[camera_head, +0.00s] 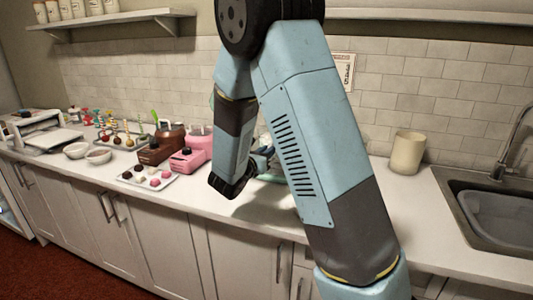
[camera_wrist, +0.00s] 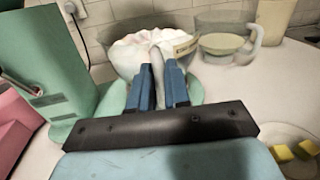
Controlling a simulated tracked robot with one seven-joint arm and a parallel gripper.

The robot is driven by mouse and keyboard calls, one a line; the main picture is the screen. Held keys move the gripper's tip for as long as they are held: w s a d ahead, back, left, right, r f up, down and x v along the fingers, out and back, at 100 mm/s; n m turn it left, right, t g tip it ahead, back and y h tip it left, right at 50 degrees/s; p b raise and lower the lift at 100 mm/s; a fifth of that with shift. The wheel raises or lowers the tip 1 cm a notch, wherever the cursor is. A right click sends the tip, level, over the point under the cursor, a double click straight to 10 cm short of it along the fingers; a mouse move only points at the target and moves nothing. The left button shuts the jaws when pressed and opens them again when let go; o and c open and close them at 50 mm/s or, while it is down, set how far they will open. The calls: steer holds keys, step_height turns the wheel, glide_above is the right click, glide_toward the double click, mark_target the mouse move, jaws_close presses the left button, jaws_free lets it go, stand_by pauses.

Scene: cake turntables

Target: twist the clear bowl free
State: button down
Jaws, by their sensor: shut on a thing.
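In the wrist view, the clear bowl (camera_wrist: 122,57) holds a white, slightly pink, fluffy mass. It sits at the green stand mixer (camera_wrist: 62,62), whose green base shows under it. My gripper (camera_wrist: 158,68) has blue fingers at the near side of the bowl. They are shut on a pale upright piece between them, which looks like the bowl's handle. Its join with the bowl is partly hidden by the fingers. In the head view my arm hides most of the bowl and mixer; only a bit of green base (camera_head: 272,178) shows.
A pink appliance (camera_head: 196,150) and a brown one (camera_head: 158,148) stand left of my arm. A tray of sweets (camera_head: 150,177) lies before them. A cream canister (camera_head: 407,152) and a sink (camera_head: 495,215) are at right. A plate with yellow cubes (camera_wrist: 282,153) lies near right.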

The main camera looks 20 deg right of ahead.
steer(key=shift+d, duration=0.15)
steer(key=shift+s+d+n+t+y, duration=0.55)
steer(key=shift+d+n+t+y, duration=0.05)
steer(key=shift+d+y, duration=0.15)
steer(key=shift+d, duration=0.1)
steer(key=shift+s+d+n+t+y, duration=0.4)
steer(key=shift+d+n+t+y, duration=0.25)
steer(key=shift+y, duration=0.2)
steer(key=shift+s+d+n+t+y, duration=0.25)
steer(key=shift+d+n+t+y, duration=0.4)
steer(key=shift+d+n+y, duration=0.35)
steer(key=shift+s+d+n+t+y, duration=0.2)
steer(key=shift+d+n+t+y, duration=0.25)
steer(key=shift+d+y, duration=0.5)
